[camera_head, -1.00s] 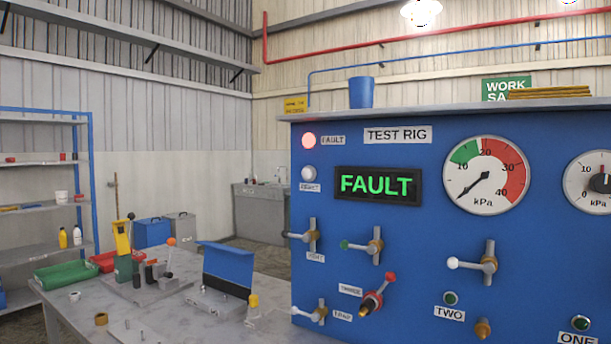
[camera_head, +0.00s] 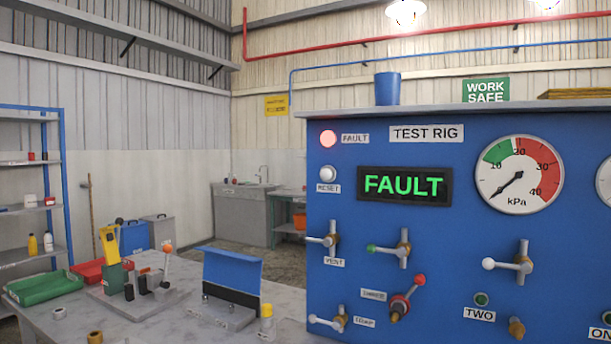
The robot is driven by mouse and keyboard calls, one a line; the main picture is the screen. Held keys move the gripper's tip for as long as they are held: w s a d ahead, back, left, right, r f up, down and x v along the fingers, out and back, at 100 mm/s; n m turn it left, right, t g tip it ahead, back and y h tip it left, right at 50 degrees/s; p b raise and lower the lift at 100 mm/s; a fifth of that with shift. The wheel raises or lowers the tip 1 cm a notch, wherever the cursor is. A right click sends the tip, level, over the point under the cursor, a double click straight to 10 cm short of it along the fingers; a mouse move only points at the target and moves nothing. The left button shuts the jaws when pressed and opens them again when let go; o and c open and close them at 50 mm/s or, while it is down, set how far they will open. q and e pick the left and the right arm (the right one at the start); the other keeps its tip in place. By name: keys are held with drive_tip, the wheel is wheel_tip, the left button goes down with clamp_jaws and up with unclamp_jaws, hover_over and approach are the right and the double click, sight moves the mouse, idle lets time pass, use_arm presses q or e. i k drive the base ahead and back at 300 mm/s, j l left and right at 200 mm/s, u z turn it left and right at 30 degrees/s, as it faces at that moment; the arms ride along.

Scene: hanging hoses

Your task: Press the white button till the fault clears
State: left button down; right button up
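The white button (camera_head: 327,174) is on the upper left of the blue test rig panel (camera_head: 470,235), above a label reading RESET. Right above it the red fault lamp (camera_head: 328,138) is lit, next to a FAULT label. The display (camera_head: 404,186) reads FAULT in green letters. The pressure gauge (camera_head: 519,174) has its needle pointing to the lower left, below the 10 mark. Neither of my grippers is in view, and nothing touches the button.
Valve handles stick out of the panel, including a white one (camera_head: 508,263) and a red one (camera_head: 404,297). A grey workbench (camera_head: 185,315) on the left holds a green tray (camera_head: 45,286) and an open blue-lidded case (camera_head: 231,275). The space in front of the button looks clear.

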sight(327, 174)
drive_tip(key=j, duration=0.3)
drive_tip(key=i+j, duration=0.15)
drive_tip(key=j+z, duration=0.1)
drive_tip(key=z, duration=1.45)
